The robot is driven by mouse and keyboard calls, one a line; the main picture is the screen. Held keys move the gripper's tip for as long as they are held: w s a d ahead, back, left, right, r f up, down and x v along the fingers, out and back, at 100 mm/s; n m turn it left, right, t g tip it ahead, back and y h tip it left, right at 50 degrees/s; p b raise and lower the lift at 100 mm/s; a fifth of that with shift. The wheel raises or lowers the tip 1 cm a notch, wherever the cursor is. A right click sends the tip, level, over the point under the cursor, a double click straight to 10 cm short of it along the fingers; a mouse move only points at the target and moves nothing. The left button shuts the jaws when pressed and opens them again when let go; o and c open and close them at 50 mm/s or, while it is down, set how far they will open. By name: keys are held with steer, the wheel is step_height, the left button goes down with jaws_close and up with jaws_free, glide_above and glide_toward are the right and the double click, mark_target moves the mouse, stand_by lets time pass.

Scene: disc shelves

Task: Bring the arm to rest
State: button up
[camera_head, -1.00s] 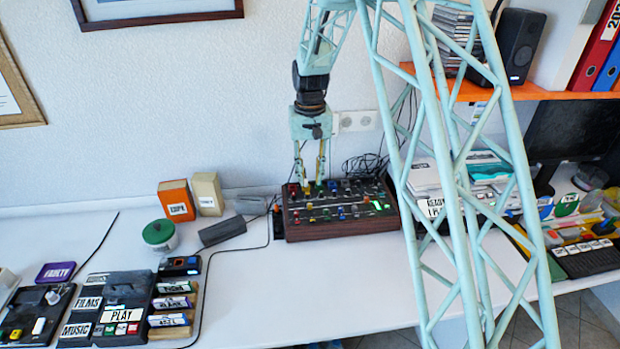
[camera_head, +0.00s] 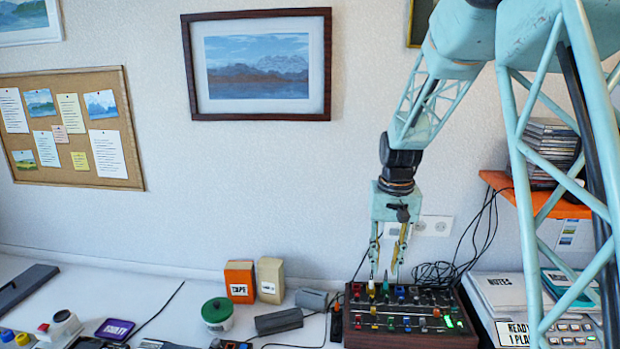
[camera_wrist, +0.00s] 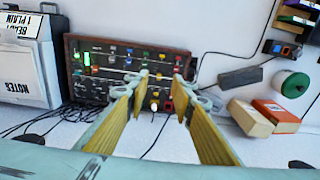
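My gripper (camera_head: 384,276) hangs pointing down in the head view, its fingertips just above the back row of knobs on the brown mixer box (camera_head: 412,339). In the wrist view the two yellow-lined fingers of my gripper (camera_wrist: 166,88) stand apart, with nothing held between them. The mixer box (camera_wrist: 88,41) lies beyond the tips in that view, its coloured knobs and lit green button showing between and left of the fingers. I cannot tell whether the tips touch any knob.
An orange box (camera_head: 240,282), a cream box (camera_head: 270,280), a green-lidded jar (camera_head: 217,313) and a grey block (camera_head: 279,321) stand left of the mixer. Black cables (camera_head: 440,272) lie behind it. An orange shelf (camera_head: 497,180) with stacked cases is at right.

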steer(key=s+r+t, duration=0.2)
steer(key=s+r, duration=1.6)
steer(key=s, duration=0.4)
steer(key=s+r+n+t, duration=0.1)
steer(key=s+r, duration=0.1)
steer(key=s, duration=2.3)
steer(key=shift+s+r, duration=0.3)
steer(key=shift+s, duration=0.1)
steer(key=shift+f, duration=0.1)
